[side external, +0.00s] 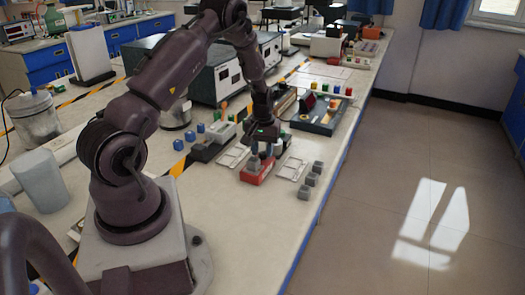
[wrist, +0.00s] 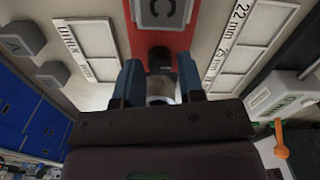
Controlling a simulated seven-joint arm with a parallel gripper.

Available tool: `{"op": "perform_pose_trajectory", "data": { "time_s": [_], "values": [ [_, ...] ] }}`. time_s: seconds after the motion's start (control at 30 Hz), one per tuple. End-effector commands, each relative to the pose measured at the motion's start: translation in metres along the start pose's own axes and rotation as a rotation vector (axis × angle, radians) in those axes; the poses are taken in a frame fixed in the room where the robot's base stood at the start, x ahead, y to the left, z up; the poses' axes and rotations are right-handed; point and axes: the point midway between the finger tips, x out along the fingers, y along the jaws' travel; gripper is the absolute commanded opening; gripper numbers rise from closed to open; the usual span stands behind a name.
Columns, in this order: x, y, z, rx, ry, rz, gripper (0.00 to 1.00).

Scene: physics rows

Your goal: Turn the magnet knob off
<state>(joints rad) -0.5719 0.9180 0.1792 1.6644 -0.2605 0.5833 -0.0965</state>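The red magnet base (side external: 258,173) stands on the bench below my gripper (side external: 264,140). In the wrist view the red top (wrist: 162,40) carries a grey block marked C (wrist: 163,12). A dark round knob (wrist: 160,60) with a pale cylinder below it shows between the two blue fingers of my gripper (wrist: 160,82). The fingers stand apart, one on each side of the knob. I cannot tell whether they touch it. The knob is hidden by the gripper in the side view.
White labelled frames (side external: 293,168) lie on both sides of the red base. Several grey blocks (side external: 313,173) stand to the right, near the blue bench edge. Blue blocks (side external: 200,127) and a grey device with an orange lever (wrist: 281,140) are on the other side.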

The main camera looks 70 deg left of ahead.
Motion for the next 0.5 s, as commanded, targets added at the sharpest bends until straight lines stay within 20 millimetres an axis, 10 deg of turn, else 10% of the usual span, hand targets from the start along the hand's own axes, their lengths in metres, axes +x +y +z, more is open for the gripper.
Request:
{"op": "perform_pose_trajectory", "data": {
  "time_s": [0.5],
  "values": [
    [-0.103, 0.0, 0.0, 0.0, 0.003, 0.001, 0.36]
  ]
}}
